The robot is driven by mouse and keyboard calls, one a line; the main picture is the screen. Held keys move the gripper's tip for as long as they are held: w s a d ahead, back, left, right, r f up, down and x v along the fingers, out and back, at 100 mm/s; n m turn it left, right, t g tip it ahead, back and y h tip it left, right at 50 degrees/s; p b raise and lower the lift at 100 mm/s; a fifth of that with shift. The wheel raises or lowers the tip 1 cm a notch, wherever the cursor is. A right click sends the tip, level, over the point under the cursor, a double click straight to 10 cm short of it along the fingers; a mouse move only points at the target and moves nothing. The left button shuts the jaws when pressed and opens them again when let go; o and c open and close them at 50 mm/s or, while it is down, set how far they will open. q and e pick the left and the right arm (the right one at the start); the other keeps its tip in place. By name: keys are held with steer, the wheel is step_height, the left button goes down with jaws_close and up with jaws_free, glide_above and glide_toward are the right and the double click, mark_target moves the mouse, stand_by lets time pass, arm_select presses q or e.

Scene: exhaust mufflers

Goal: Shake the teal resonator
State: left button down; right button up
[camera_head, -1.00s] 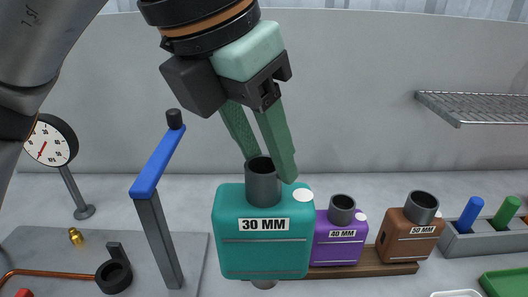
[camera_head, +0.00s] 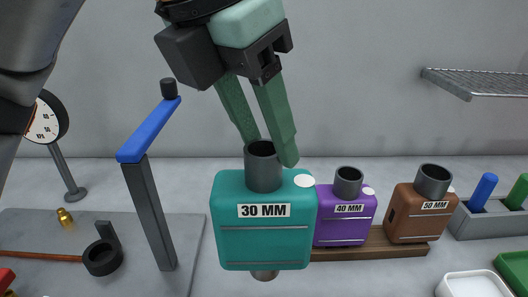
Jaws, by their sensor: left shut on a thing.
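The teal resonator (camera_head: 264,240), a boxy body labelled 30 MM with a white round spot, is upright in the middle of the head view. A dark pipe neck (camera_head: 263,170) rises from its top and a short pipe stub shows below. My left gripper (camera_head: 268,150) reaches down from above, its green fingers shut on the neck. The resonator appears held in front of the wooden rack (camera_head: 372,247), its underside showing lower than the rack. The exact gap below it cannot be told. My right gripper is not in view.
Purple 40 MM (camera_head: 344,216) and brown 50 MM (camera_head: 421,213) resonators stand close on the right. A post with a blue arm (camera_head: 150,130) stands on the left, near my gripper. A wire shelf (camera_head: 478,82) juts out at right. A white tray (camera_head: 443,289) lies front right.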

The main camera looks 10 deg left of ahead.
mark_target(263, 213)
arm_select(q)
steer(key=shift+s+d+f, duration=0.1)
steer(key=shift+s+f, duration=0.1)
steer(key=shift+f, duration=1.1)
steer(key=r, duration=0.2)
steer(key=shift+w+r, duration=0.2)
steer(key=shift+r, duration=0.15)
steer(key=shift+f, duration=0.1)
steer(key=shift+s+f, duration=0.2)
steer(key=shift+f, duration=1)
steer(key=shift+w, duration=0.2)
steer(key=shift+s, duration=0.1)
steer(key=shift+s, duration=0.1)
